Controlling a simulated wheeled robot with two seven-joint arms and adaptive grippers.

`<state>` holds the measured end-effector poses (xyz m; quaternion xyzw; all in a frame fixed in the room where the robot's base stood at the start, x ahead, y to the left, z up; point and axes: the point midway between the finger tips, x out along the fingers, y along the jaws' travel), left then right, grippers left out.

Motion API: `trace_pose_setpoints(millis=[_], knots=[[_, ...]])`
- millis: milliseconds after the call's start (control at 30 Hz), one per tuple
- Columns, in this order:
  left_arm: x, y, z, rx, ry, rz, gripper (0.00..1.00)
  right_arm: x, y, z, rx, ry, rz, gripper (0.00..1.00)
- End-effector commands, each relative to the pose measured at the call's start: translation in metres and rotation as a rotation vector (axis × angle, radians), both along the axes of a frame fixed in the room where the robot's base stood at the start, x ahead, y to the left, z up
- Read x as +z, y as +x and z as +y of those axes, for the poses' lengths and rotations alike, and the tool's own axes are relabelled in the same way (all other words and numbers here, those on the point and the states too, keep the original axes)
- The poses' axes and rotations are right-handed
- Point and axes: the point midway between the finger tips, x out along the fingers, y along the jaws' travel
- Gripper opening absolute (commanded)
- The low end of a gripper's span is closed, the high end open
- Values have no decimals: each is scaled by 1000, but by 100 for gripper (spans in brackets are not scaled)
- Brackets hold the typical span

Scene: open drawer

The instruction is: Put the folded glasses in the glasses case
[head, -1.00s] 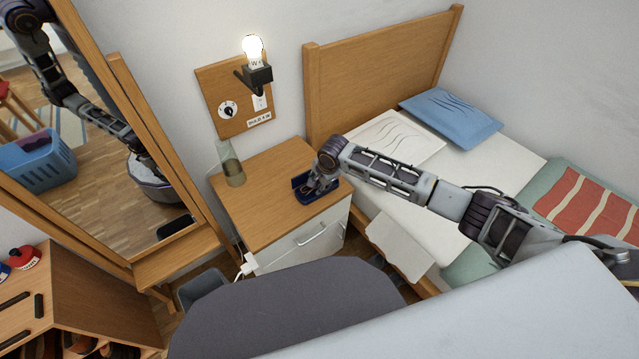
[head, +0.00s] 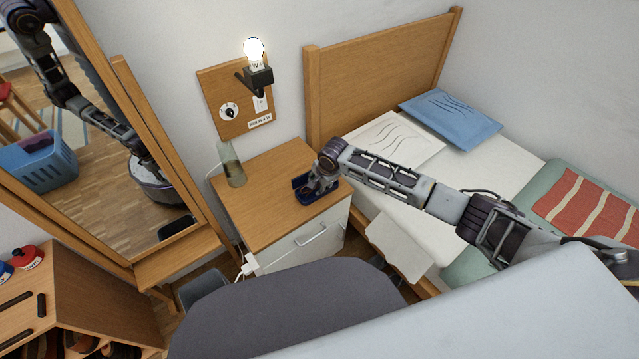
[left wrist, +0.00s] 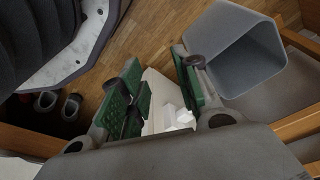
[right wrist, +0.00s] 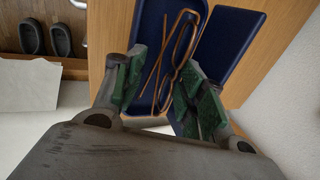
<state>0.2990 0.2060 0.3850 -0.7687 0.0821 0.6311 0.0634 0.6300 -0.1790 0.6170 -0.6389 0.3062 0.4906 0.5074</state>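The dark blue glasses case (head: 300,183) lies open on the wooden nightstand; it also shows in the right wrist view (right wrist: 232,45). The folded glasses (right wrist: 181,50) have thin copper-brown frames and show over the case's left half in the right wrist view. My right gripper (head: 318,190) is low over the case, its green-padded fingers apart (right wrist: 158,88) with the lower end of the glasses between them. The right finger is close to the frame; I cannot tell whether it touches. My left gripper (left wrist: 160,88) is open and empty, outside the head view.
A greenish glass vase (head: 232,165) stands at the nightstand's back left, below a lit bulb (head: 254,50) on the wall. The bed (head: 470,165) is to the right and a mirror (head: 120,150) to the left. A grey bin (left wrist: 247,55) shows in the left wrist view.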

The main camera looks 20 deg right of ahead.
Motion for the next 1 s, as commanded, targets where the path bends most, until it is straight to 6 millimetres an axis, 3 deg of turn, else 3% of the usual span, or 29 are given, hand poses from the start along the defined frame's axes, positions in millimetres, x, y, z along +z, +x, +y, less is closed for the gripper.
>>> trace_pose_setpoints(millis=[33,100,1000], knots=[[-2,-1,0,0,1,3,32,-20,-12,-1,2,-8,29,49],[-3,-2,0,0,1,5,32,-20,-12,-1,2,-8,29,56],[0,-10,-1,-1,1,24,32,-8,-8,-2,1,-8,20,56]])
